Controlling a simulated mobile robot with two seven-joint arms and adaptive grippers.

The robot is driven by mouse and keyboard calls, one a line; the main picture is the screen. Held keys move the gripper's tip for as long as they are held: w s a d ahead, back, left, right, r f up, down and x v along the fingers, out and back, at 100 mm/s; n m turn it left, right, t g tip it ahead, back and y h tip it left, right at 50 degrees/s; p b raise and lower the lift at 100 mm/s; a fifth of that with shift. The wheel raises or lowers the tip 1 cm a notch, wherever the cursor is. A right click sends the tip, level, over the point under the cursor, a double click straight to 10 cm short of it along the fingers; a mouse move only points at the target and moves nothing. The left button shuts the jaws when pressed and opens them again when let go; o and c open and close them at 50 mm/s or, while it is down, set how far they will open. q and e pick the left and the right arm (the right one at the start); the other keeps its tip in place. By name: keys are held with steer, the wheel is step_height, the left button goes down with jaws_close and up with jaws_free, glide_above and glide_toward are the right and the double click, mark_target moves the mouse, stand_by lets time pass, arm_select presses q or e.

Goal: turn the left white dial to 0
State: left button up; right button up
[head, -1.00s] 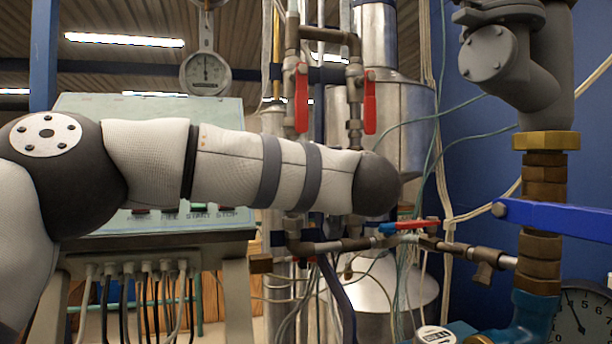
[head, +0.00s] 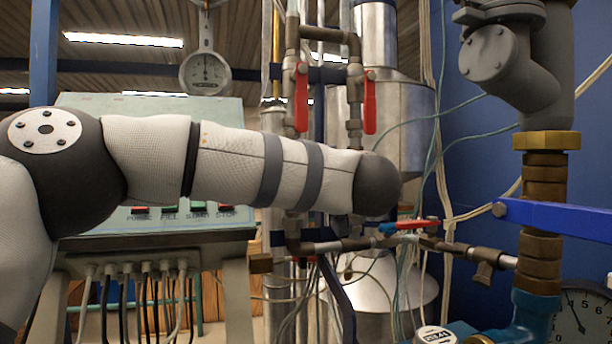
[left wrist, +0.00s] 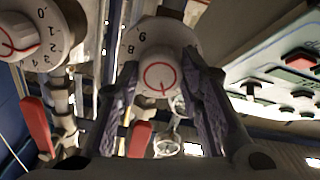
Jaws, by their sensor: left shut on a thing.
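In the left wrist view a white dial (left wrist: 157,58) with a red ring mark sits between the fingers of my left gripper (left wrist: 158,72). The gripper is shut on it, one finger on each side. The digits 8 and 9 show on its skirt; the rest of the scale is hidden or unclear. A second white dial (left wrist: 30,32), with a red mark and digits 0 to 4, is at the upper left, apart from the gripper. In the head view my left arm hides both dials and the gripper. My right gripper is not in view.
A button panel (head: 85,105) stands behind my left arm, with red and green buttons along its lower edge. Pipes with red valve handles (head: 301,98) rise near the arm's end. A blue lever (head: 560,216) and thick pipe stand at the right.

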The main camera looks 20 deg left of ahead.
arm_select(q)
steer(key=n, duration=2.1)
steer(key=shift+n, duration=0.5)
steer(key=o, duration=1.2)
steer(key=shift+c, duration=0.2)
